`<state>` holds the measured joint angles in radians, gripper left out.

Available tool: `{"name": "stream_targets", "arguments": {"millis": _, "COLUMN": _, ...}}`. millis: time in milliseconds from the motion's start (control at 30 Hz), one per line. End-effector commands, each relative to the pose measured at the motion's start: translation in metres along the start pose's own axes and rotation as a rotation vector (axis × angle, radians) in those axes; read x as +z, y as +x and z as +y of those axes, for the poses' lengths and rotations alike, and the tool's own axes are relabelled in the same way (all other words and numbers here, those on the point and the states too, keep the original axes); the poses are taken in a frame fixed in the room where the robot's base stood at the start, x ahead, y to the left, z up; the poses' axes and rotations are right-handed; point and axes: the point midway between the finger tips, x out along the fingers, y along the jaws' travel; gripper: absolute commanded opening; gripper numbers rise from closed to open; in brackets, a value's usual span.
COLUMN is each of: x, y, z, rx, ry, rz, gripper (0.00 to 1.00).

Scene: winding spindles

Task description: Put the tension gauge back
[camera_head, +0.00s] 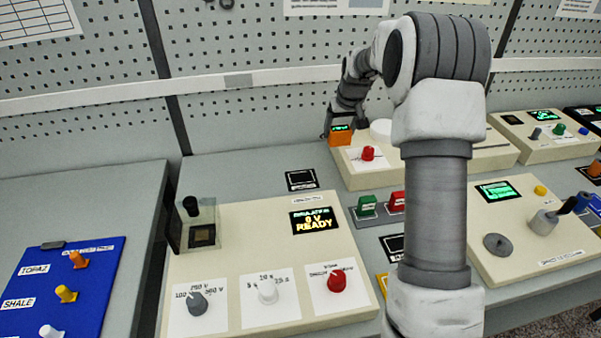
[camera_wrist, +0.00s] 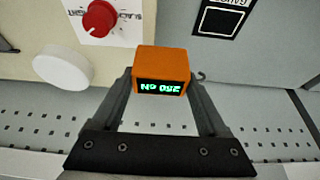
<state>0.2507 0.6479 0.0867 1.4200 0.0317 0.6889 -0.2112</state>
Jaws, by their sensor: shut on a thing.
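The tension gauge is a small orange box with a lit green display. It shows between my fingers in the wrist view (camera_wrist: 162,70) and at the far end of my arm in the head view (camera_head: 340,137). My gripper (camera_wrist: 160,88) is shut on it. In the head view the gauge appears at the left corner of a cream panel; its height above the surface is hard to tell. A black square with a white outline (camera_wrist: 220,18), its label partly readable as GAUGE, lies on the grey bench. It is empty and also shows in the head view (camera_head: 300,180), left of and nearer than the gauge.
A red knob (camera_wrist: 99,18) and a white disc (camera_wrist: 63,68) stand on the cream panel (camera_head: 365,178) beside the gauge. A green block (camera_head: 367,205) and a red block (camera_head: 396,201) stand nearer. A cream tester (camera_head: 245,270) fills the front. The perforated wall is behind.

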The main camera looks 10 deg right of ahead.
Motion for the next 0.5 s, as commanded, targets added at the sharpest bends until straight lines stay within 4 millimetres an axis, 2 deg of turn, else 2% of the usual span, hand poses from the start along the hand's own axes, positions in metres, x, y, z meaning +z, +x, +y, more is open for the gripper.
{"name": "stream_targets", "arguments": {"millis": 300, "x": 0.02, "y": 0.038, "z": -0.073, "rx": -0.002, "ry": -0.008, "rz": -0.003, "gripper": 0.0}}
{"name": "stream_targets", "arguments": {"millis": 500, "x": 0.028, "y": 0.054, "z": -0.103, "rx": -0.001, "ry": -0.003, "rz": -0.001, "gripper": 0.0}}
